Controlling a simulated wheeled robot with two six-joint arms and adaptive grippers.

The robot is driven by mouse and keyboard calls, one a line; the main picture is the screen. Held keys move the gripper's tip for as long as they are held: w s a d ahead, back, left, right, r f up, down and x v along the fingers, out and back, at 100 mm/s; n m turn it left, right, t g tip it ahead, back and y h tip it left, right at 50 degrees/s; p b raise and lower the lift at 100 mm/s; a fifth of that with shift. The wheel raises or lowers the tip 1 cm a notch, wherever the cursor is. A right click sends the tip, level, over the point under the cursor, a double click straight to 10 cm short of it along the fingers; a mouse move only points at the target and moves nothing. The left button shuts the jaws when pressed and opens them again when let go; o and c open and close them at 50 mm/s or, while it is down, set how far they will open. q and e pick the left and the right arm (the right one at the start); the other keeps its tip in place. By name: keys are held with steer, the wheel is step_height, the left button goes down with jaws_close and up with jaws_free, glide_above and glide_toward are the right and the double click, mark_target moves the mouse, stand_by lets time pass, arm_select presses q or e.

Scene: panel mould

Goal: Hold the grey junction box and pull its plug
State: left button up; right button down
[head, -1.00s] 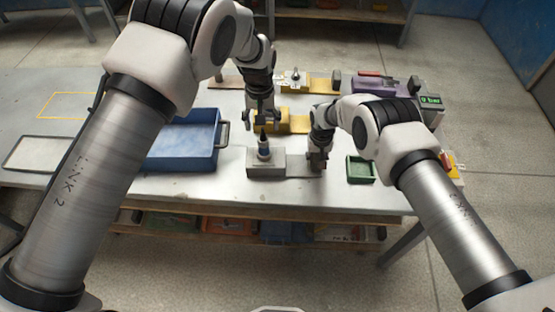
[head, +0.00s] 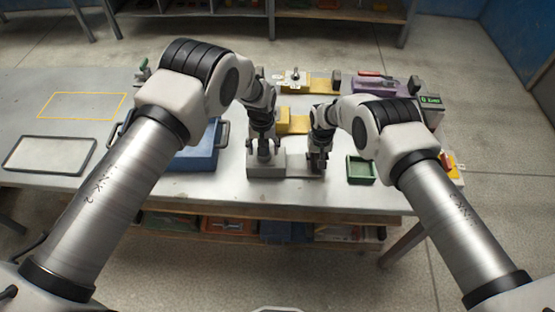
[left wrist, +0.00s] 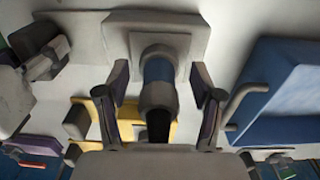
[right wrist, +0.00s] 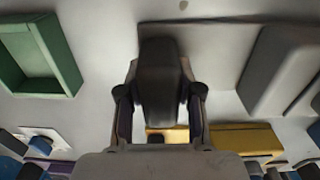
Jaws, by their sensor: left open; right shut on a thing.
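The grey junction box (head: 280,162) sits near the table's front edge, with a flat plate running right to a dark upright grip. Its plug, with a blue band (left wrist: 158,70) and black end, stands up from the box in the left wrist view; my arm mostly hides it in the head view. My left gripper (head: 264,150) is open just above the box; its fingers (left wrist: 158,85) stand either side of the plug with gaps. My right gripper (head: 318,160) is shut on the dark grip (right wrist: 160,75), at the plate's right end.
A blue tray (head: 195,160) stands left of the box, and a green tray (head: 361,170) right of my right gripper. A yellow fixture (head: 298,122) lies behind. A purple fixture (head: 372,86) is at the back right. The table's left part is mostly clear.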

arm_select(q)
jaws_close()
arm_select(e)
steer(key=shift+s+f, duration=0.35)
arm_select(q)
steer(key=shift+r, duration=3.6)
steer(key=shift+r, duration=1.4)
steer(key=shift+f, duration=0.1)
arm_select(e)
steer(key=c, duration=0.7)
jaws_free()
steer(key=shift+w, duration=0.15)
arm_select(q)
steer(key=shift+w, duration=0.2)
arm_select(e)
steer(key=shift+w, duration=0.2)
arm_select(q)
steer(key=shift+s, duration=0.1)
arm_select(e)
steer(key=shift+r, duration=0.35)
step_height(320, 180, up, 11)
steer(key=shift+r, duration=0.2)
steer(key=shift+d+f, duration=0.1)
